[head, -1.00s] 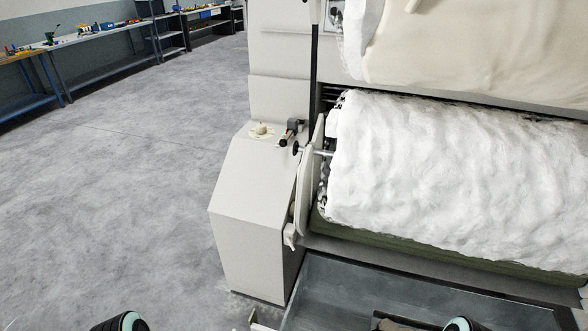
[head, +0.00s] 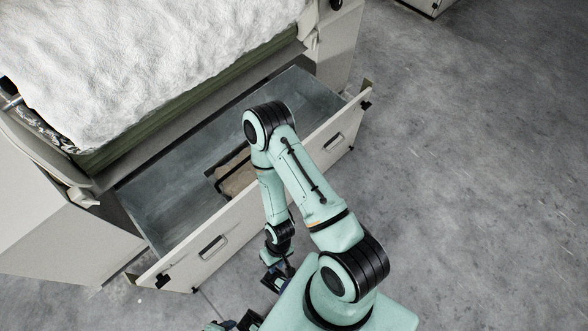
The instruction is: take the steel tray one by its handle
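A wide drawer-like steel tray (head: 165,212) stands pulled out under the machine in the head view. I take it for steel tray one, though no label shows. Its pale front has two slot handles, a near-left one (head: 212,247) and a far-right one (head: 333,139). My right gripper (head: 273,279) hangs in front of the tray's front panel, to the right of and below the near-left handle, apart from it. It is small and dark, and its finger opening cannot be made out. Dark parts at the bottom edge may be my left gripper; I cannot tell.
A brown item (head: 235,175) with a dark frame lies inside the tray, partly hidden by my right arm. The machine's white fibre roll (head: 150,55) lies above the tray. Grey floor (head: 480,180) is clear to the right.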

